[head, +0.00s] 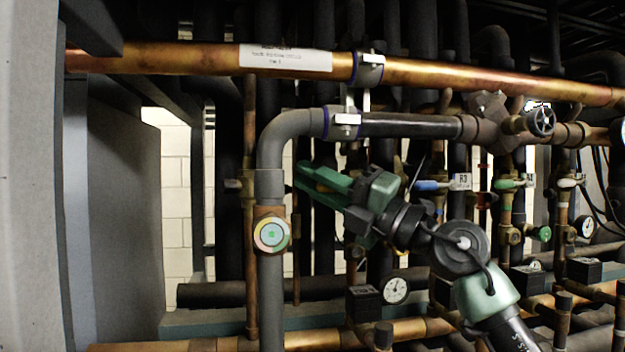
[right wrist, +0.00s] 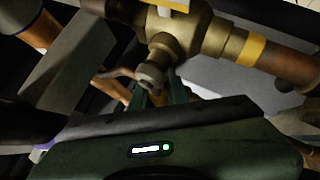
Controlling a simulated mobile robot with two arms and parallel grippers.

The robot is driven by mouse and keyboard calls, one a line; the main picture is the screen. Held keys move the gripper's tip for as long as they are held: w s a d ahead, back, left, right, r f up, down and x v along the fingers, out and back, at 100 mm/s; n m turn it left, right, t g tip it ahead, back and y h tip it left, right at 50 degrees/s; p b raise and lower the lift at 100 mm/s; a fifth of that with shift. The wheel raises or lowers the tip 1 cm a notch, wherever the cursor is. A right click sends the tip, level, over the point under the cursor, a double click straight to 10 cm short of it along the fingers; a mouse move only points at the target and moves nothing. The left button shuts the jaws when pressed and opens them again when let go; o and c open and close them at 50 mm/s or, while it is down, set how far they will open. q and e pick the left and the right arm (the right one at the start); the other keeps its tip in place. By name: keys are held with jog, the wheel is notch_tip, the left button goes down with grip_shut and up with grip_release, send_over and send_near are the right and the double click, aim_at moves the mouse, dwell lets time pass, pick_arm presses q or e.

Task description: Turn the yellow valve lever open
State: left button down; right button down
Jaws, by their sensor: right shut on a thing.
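My right gripper (head: 306,180) reaches in from the lower right in the head view, its green fingers pointing left. A small piece of the yellow valve lever (head: 325,187) shows between the fingers, which are shut on it. Most of the lever is hidden by the fingers. In the right wrist view a brass valve body (right wrist: 185,35) sits just beyond the fingers (right wrist: 162,94); the lever is not clear there, so I cannot tell its angle. My left gripper is not in view.
A grey pipe (head: 270,300) with a round gauge (head: 272,233) stands left of my right gripper. A copper pipe (head: 450,75) crosses above. Blue (head: 430,185) and green (head: 512,183) valve handles and a dial (head: 396,290) are to the right. Dark pipes crowd behind.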

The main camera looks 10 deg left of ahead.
dwell(0.9)
jog(key=shift+w+d+f+n+g+h+p, duration=0.1)
jog(key=shift+d+f+n+g+h+p, duration=0.1)
jog(key=shift+f+n+g+h+p, duration=0.85)
jog(key=shift+d+f+n+g+h+p, duration=0.15)
jog(key=shift+f+n+g+h+p, duration=0.4)
jog(key=shift+f+n+h, duration=0.85)
jog(key=shift+r, duration=0.1)
jog(key=c, duration=1.4)
grip_release()
